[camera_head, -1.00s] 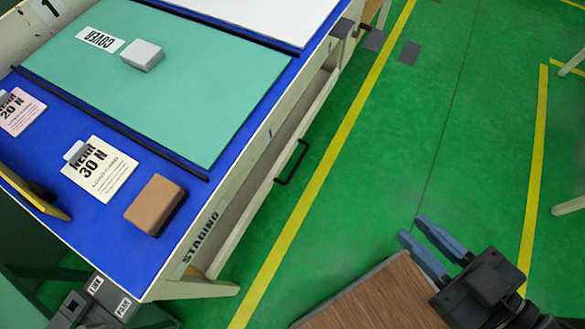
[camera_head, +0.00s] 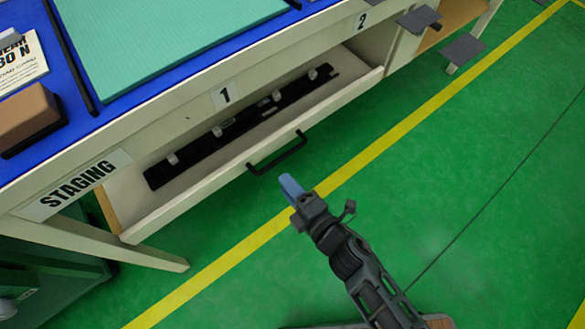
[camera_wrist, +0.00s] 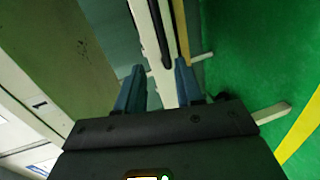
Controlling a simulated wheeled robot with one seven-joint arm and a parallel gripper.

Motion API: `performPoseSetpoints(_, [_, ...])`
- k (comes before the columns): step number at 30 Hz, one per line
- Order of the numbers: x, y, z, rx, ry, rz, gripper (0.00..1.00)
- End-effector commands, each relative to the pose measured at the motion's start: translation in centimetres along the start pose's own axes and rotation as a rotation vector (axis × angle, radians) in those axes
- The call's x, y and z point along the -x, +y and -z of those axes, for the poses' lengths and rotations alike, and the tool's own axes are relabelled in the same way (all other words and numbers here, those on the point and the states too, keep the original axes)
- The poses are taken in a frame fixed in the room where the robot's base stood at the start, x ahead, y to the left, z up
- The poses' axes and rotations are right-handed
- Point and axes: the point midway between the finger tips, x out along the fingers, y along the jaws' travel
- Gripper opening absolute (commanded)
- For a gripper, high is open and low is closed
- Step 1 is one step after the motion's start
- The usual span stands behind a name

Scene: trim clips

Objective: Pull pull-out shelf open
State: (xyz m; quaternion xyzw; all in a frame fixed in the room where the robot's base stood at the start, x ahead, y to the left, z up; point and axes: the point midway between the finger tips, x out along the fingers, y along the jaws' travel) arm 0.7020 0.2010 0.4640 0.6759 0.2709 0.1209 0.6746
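The pull-out shelf (camera_head: 215,180) is a pale tray under the blue-topped bench, below label 1. Its inside shows through the gap above its front. A black bar handle (camera_head: 280,163) is on its front; it also shows in the wrist view (camera_wrist: 163,42). My gripper (camera_head: 289,184) is just in front of the handle, near its lower edge. In the wrist view, the two blue fingers stand apart (camera_wrist: 158,68), with the handle and pale shelf front seen between them. I see no grip on the handle, and contact cannot be told.
A black strip (camera_head: 235,130) with several light clips lies in the shelf. The blue bench top (camera_head: 75,112) holds a teal mat (camera_head: 165,35) and a brown block (camera_head: 25,118). Grey plates (camera_head: 462,50) stick out at right. The green floor in front is clear.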

Motion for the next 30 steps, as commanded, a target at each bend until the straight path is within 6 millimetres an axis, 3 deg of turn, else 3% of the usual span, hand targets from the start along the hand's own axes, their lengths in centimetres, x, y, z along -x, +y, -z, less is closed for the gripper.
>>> performPoseSetpoints(1, [-1.1,-0.5,0.4,0.028,0.013,0.000,0.36])
performPoseSetpoints(8, [-3.2,-0.6,0.7,0.069,0.025,0.000,0.36])
performPoseSetpoints(19, [-8.5,-0.7,0.8,0.066,0.024,0.000,0.36])
performPoseSetpoints(30, [-9.9,-0.6,0.8,0.065,0.023,0.002,0.36])
